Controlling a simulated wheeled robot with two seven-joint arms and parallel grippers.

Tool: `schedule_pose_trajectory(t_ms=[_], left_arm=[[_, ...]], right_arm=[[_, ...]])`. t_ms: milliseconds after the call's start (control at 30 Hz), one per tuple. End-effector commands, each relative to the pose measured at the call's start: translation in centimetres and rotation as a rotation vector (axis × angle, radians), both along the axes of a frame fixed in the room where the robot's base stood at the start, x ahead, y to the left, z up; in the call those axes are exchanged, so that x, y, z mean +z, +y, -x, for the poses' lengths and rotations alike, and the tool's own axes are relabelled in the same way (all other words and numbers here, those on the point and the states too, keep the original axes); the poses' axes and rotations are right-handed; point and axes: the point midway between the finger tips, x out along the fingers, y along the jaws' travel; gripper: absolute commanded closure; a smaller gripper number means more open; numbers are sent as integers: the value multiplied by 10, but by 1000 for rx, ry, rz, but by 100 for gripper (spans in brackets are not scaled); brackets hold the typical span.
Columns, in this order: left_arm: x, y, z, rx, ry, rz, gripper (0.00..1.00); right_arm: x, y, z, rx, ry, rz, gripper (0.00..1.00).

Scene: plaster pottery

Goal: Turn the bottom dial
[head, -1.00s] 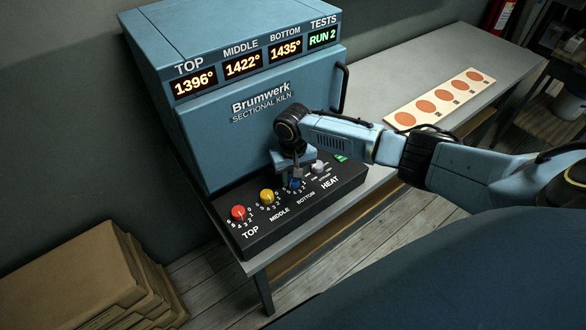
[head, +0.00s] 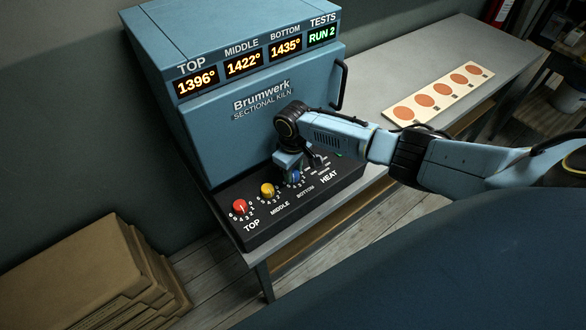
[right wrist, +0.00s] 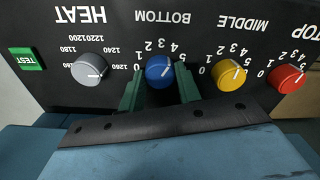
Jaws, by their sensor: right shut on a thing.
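The bottom dial is a blue knob (head: 294,177) on the black control panel (head: 262,222) in front of the kiln. It also shows in the right wrist view (right wrist: 158,70), with numbers around it and a white pointer slanting to the upper right there. My right gripper (head: 299,171) reaches down over it from the right. In the right wrist view its two green fingers (right wrist: 160,85) stand on either side of the blue knob, shut on it. The exact number the pointer marks is hard to read. My left gripper is out of view.
The yellow middle dial (head: 267,190) and red top dial (head: 239,207) sit left of the blue one. The grey heat dial (right wrist: 90,69) and green test button (right wrist: 27,59) are on its other side. The kiln (head: 250,110) rises behind the panel.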

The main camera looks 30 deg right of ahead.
Motion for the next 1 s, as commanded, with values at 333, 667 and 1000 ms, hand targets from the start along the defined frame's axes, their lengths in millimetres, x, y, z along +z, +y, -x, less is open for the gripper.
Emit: schedule_pose_trajectory(t_ms=[333,667,1000], left_arm=[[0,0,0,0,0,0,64],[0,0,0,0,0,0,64],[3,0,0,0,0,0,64]], right_arm=[[1,0,-1,3,-3,-1,90],[0,0,-1,3,-2,-1,45],[17,0,-1,4,-4,-1,45]])
